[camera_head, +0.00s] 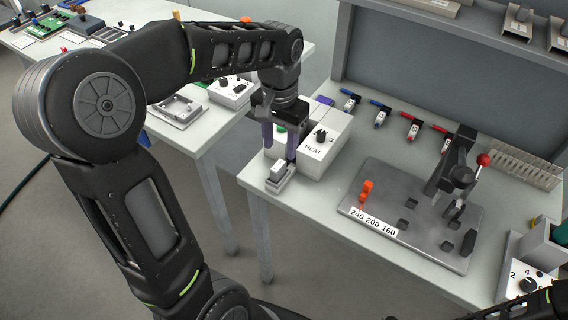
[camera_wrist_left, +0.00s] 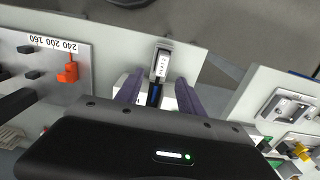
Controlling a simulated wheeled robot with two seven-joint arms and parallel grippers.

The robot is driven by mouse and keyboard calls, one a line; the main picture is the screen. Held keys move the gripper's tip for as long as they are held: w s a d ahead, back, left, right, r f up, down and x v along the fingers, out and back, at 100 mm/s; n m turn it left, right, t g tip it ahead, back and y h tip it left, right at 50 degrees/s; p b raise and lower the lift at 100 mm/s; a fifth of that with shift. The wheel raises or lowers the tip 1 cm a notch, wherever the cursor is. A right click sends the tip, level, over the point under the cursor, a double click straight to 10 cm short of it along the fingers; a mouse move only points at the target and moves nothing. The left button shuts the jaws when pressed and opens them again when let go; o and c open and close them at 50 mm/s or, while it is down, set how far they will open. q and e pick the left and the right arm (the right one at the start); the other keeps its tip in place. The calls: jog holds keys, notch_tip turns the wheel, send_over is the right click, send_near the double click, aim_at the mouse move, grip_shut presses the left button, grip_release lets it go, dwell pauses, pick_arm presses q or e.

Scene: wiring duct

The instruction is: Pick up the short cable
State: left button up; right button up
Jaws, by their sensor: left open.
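My left gripper (camera_head: 279,152) is open, its two purple fingers pointing down beside the white HEAT box, above the bench's left corner. A small grey-and-white block (camera_head: 278,175) lies just in front of the fingers on the bench edge. In the left wrist view the open fingers (camera_wrist_left: 158,86) frame a dark blue piece (camera_wrist_left: 154,95), with the grey-and-white block (camera_wrist_left: 161,65) just beyond it. I cannot tell whether the blue piece is the short cable or whether the fingers touch it. Several blue- and red-ended pieces (camera_head: 380,113) lie along the back of the bench. My right gripper is out of view.
The HEAT box (camera_head: 311,146) stands close by the left fingers. A comb-like rack (camera_head: 525,165) stands at the right.

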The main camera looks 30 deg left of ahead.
aim_at(280, 163)
pick_arm(q)
jog(key=shift+f, duration=0.1)
jog(key=shift+f, duration=1.2)
jog(key=shift+f, duration=0.1)
jog(key=f, duration=0.2)
jog(key=f+p, duration=0.1)
jog(key=f, duration=0.2)
jog(key=shift+w+a, duration=0.2)
jog(key=shift+c, duration=0.4)
grip_shut()
